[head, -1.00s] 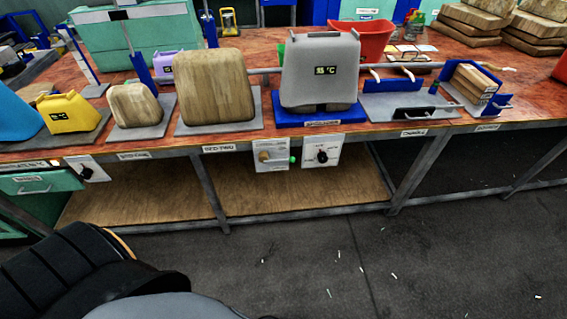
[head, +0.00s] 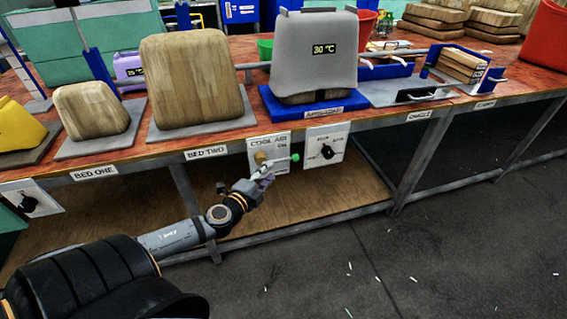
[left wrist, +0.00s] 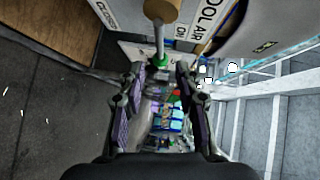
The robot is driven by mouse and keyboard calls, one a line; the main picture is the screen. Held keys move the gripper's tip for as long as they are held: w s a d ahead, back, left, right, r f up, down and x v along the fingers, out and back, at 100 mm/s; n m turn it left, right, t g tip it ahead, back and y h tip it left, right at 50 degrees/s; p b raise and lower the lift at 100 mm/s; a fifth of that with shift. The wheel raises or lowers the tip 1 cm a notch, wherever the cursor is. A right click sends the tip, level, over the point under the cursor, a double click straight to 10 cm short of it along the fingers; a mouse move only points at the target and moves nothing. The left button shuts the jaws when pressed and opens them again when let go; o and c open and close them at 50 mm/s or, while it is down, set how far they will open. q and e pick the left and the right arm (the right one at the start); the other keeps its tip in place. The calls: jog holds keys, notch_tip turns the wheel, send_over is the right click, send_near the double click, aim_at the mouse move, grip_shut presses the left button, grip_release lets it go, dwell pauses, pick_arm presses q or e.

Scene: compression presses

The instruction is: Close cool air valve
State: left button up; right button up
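The cool air valve is on a white panel (head: 253,166) under the front edge of the table. It has a brass-coloured body (head: 261,158) and a lever ending in a green knob (head: 295,157), pointing right. In the left wrist view the brass body (left wrist: 162,9) is at the top, and the lever runs down to the green knob (left wrist: 158,63). My left gripper (head: 266,178) is just below the lever. In the left wrist view its fingers (left wrist: 160,70) are apart, with the knob at the gap between the tips. Contact cannot be told. My right gripper is not in view.
A white panel with a black dial (head: 326,151) is just right of the valve. Above stands a grey press (head: 308,50) showing 30 °C on a blue base. Wooden blocks (head: 192,80) sit to the left. A table leg (head: 188,199) stands near my arm. The floor at right is open.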

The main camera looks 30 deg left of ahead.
aim_at(282, 160)
pick_arm(q)
jog(key=w, duration=0.4)
jog(key=shift+w+a+f, duration=0.25)
jog(key=shift+w, duration=0.1)
jog(key=w, duration=0.3)
jog(key=shift+w+a+f, duration=0.1)
jog(key=shift+w+f, duration=0.05)
jog(key=shift+f, duration=0.1)
jog(key=shift+w+f+p, duration=0.15)
jog(key=shift+w+p, duration=0.15)
jog(key=shift+w, duration=0.3)
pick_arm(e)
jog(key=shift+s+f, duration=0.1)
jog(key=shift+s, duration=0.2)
pick_arm(q)
jog(key=shift+c, duration=0.4)
grip_shut()
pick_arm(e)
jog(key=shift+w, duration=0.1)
